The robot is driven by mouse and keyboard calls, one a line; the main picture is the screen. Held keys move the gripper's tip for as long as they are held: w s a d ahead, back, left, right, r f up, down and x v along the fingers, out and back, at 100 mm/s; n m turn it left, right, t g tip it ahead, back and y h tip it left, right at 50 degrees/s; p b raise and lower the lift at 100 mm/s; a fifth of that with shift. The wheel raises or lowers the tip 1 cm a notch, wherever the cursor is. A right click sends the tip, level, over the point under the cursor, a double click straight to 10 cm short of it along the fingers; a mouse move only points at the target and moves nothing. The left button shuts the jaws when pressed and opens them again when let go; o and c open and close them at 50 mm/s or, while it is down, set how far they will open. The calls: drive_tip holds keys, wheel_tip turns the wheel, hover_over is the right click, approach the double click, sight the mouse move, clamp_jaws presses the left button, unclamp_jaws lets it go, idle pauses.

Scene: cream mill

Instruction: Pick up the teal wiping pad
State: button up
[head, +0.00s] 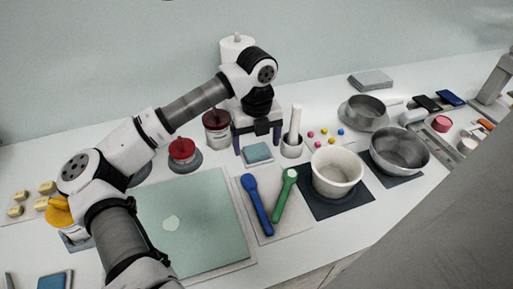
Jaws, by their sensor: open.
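A small teal wiping pad (258,154) lies flat on the white worktop near the middle of the head view. My gripper (257,146) points down over it, open and empty. One finger shows at the pad's left and the other at its right, beyond its back edge in the picture. I cannot tell how high the fingertips are above the worktop or whether they touch the pad.
A white mortar with pestle (292,146) stands close right of my gripper. A blue spoon (257,204) and a green spoon (285,193) lie in front, beside a cream bowl (337,172). A blue pad-like item (54,281) lies lower left.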

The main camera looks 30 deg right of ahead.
sight(257, 149)
drive_tip(key=shift+f, duration=0.85)
drive_tip(key=shift+c, duration=0.5)
drive_tip(key=c, duration=1)
drive_tip(key=shift+o, duration=0.2)
drive_tip(key=shift+r, duration=0.1)
wheel_tip(257, 149, up, 20)
drive_tip(key=b, duration=0.3)
